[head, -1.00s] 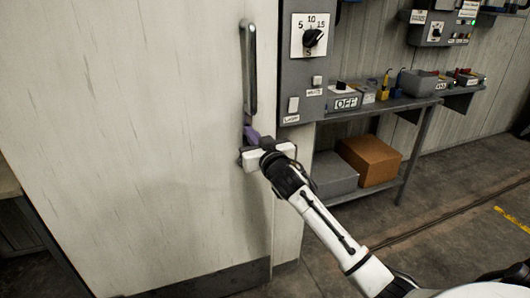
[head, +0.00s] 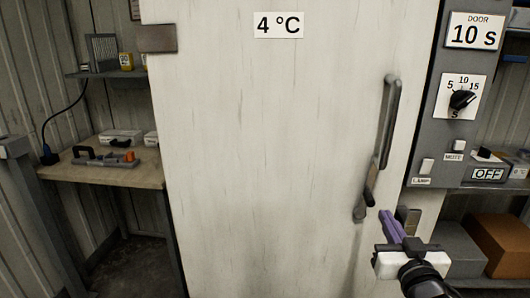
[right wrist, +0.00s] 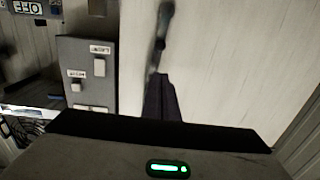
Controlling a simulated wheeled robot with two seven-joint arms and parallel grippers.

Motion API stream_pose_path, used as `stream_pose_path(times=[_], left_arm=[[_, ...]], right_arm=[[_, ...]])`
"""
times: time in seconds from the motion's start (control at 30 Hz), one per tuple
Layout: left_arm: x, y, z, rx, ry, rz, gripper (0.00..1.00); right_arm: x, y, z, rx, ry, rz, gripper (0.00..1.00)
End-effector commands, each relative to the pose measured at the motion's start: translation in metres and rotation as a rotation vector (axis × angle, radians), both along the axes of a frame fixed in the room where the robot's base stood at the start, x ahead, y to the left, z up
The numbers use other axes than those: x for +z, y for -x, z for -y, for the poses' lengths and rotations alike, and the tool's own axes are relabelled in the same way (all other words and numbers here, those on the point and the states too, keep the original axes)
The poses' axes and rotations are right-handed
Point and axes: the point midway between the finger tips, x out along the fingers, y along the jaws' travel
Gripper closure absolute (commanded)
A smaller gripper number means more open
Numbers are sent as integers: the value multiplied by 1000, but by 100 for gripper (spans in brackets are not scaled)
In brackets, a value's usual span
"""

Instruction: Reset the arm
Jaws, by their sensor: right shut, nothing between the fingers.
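My right gripper (head: 391,222) is at the lower right in the head view, its purple fingers shut with nothing between them. It points up toward the door, just below and right of the long metal handle (head: 387,130). In the right wrist view its dark fingers (right wrist: 161,98) show in front of the pale door, below the end of the handle. I cannot tell whether they touch the door. The large pale door (head: 270,140) carries a "4 °C" label and looks closed. My left gripper is not in view.
A grey control panel (head: 425,150) with a dial and switches stands right of the door. A grey box (head: 455,248) and a brown box (head: 500,240) are below the right shelf. A wooden bench (head: 130,175) with tools is at the left.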

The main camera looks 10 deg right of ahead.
Motion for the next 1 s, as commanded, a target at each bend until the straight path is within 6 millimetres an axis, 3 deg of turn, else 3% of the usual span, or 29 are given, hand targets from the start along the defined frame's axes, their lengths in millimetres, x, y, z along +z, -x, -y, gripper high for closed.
stream_pose_path(times=[0.13,0.27,0.4,0.5,0.6,0.7,0.8,1.0], left_arm=[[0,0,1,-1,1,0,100],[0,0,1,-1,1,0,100],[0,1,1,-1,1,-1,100],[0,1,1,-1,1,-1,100],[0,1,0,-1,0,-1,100],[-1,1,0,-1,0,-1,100],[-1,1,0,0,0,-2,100],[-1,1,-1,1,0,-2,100]], right_arm=[[-51,12,-21,47,0,-101,100],[-128,43,-58,130,-3,-261,100],[-211,97,-104,234,-15,-441,100],[-261,144,-136,306,-32,-559,100],[-297,190,-164,368,-52,-655,100],[-321,227,-185,416,-69,-724,100],[-333,250,-199,446,-82,-763,100],[-339,262,-206,463,-88,-784,100]])
